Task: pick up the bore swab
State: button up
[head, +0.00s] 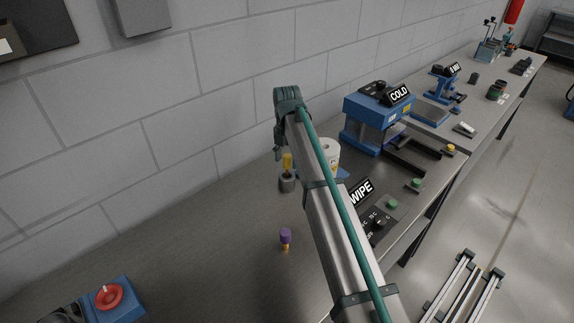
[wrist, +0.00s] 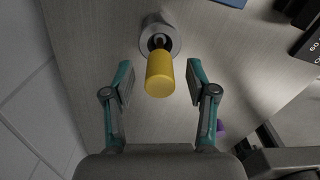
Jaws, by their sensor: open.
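The bore swab appears to be the yellow-handled tool (wrist: 160,75), with a thin dark shaft standing in a round grey holder (wrist: 171,40). In the head view its yellow handle (head: 287,161) rises upright from the holder (head: 287,184) near the wall. My gripper (wrist: 159,67) is open, with one teal finger on each side of the handle in the wrist view. Gaps show on both sides, and neither finger visibly touches it. I cannot tell whether the fingertips are level with the handle. The swab's lower end is hidden inside the holder.
A purple-capped piece (head: 285,237) stands on the bench in front of the holder. A white roll (head: 331,155), partly behind my arm, and a WIPE sign (head: 361,192) are to the right. A blue COLD machine (head: 378,118) stands beyond. The wall (head: 120,120) is close behind.

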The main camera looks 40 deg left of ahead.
jog(key=shift+f, duration=0.1)
grip_shut()
dwell(0.4)
